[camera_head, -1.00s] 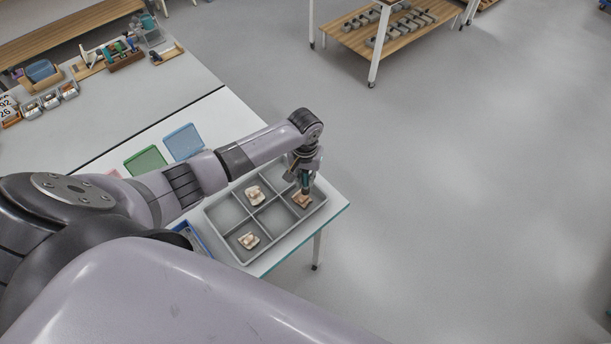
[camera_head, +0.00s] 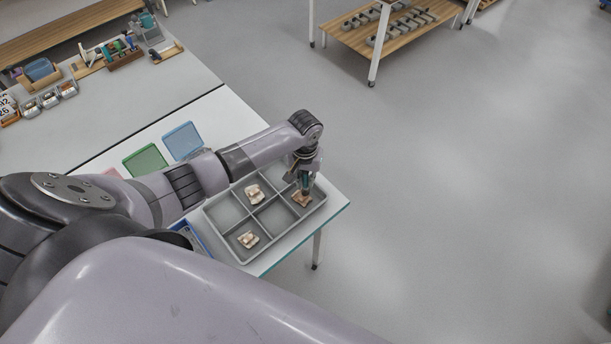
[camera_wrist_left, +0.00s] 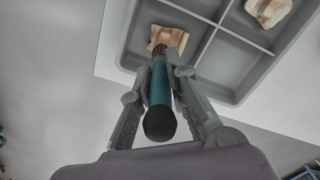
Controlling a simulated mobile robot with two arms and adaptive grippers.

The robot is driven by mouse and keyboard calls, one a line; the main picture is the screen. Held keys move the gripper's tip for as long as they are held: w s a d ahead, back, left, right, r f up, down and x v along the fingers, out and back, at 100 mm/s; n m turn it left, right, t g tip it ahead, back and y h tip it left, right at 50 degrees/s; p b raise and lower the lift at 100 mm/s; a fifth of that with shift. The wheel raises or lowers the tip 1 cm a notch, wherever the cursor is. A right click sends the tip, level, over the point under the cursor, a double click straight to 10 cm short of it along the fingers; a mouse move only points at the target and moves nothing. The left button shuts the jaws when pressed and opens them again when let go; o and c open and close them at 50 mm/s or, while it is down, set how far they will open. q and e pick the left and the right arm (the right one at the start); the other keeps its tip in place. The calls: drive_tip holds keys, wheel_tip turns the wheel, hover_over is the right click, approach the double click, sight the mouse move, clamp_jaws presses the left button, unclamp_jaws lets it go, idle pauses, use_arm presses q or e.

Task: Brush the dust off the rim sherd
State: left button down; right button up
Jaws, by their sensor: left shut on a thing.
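My left gripper (camera_head: 304,178) is shut on a brush with a teal handle (camera_wrist_left: 160,90). The brush points down over a tan, orange-tinted sherd (camera_head: 302,199), which lies in the right-hand compartment of the grey divided tray (camera_head: 275,217). In the left wrist view the dark bristles meet or overlap the near edge of this sherd (camera_wrist_left: 174,37); I cannot tell if they touch it. Whether it is the rim sherd is not clear. Two paler sherds (camera_head: 254,194) (camera_head: 248,240) lie in other compartments. My right gripper is out of view.
Flat green (camera_head: 145,159) and blue (camera_head: 183,141) squares lie on the white table left of the tray. A blue container (camera_head: 190,236) is partly hidden by my arm. Tools and small bins stand at the table's far end. Open floor lies to the right.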

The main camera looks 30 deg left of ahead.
use_arm(q)
drive_tip(key=shift+f, duration=0.45)
drive_tip(key=shift+r, duration=0.1)
